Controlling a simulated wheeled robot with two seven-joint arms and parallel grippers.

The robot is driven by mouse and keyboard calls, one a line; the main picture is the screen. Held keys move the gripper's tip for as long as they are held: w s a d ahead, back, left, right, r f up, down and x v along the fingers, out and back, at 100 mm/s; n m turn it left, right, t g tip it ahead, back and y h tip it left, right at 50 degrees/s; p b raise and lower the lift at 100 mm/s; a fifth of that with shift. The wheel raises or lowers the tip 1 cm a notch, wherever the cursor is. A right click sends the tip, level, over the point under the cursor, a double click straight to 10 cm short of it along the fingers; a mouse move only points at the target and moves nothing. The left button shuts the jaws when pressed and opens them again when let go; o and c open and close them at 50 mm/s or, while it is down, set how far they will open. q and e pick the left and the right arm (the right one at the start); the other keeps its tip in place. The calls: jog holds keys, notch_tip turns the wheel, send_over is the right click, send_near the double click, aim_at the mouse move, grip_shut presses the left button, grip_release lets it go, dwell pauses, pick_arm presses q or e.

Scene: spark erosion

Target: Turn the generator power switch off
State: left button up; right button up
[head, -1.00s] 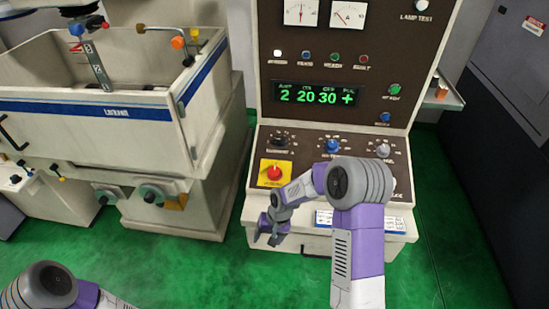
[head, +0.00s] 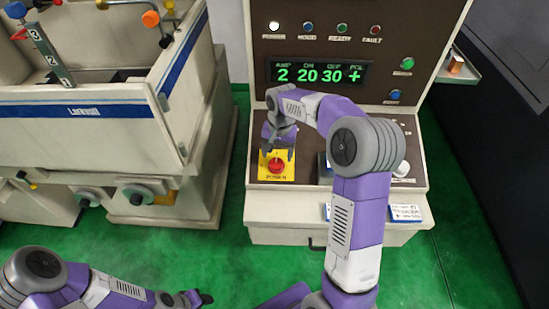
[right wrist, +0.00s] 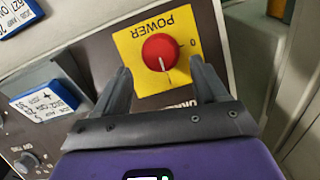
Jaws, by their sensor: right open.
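The generator power switch is a red round knob (head: 276,165) on a yellow plate at the left of the console's sloped panel. In the right wrist view the knob (right wrist: 160,50) shows upside down, its white mark pointing down in the picture and a "0" to its right. My right gripper (head: 278,146) is over the plate, just above the knob in the head view. In the right wrist view the open fingers (right wrist: 160,70) lie either side of the knob's lower part, with no contact visible. My left gripper (head: 200,298) is low at the bottom edge, its jaws unclear.
The generator cabinet's green display (head: 320,73) reads 2, 20, 30, +, and its white power lamp (head: 274,26) is lit. My right forearm covers other panel knobs. Blue-edged label cards (head: 405,213) are on the console front. A machine tank (head: 80,125) stands left. Green floor lies between.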

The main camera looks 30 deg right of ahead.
aim_at(276, 161)
notch_tip(276, 161, down, 4)
jog(key=shift+a+f, duration=0.1)
jog(key=shift+f, duration=0.05)
jog(key=c, duration=1.1)
jog(key=shift+o, duration=0.2)
jog(key=shift+w, duration=0.1)
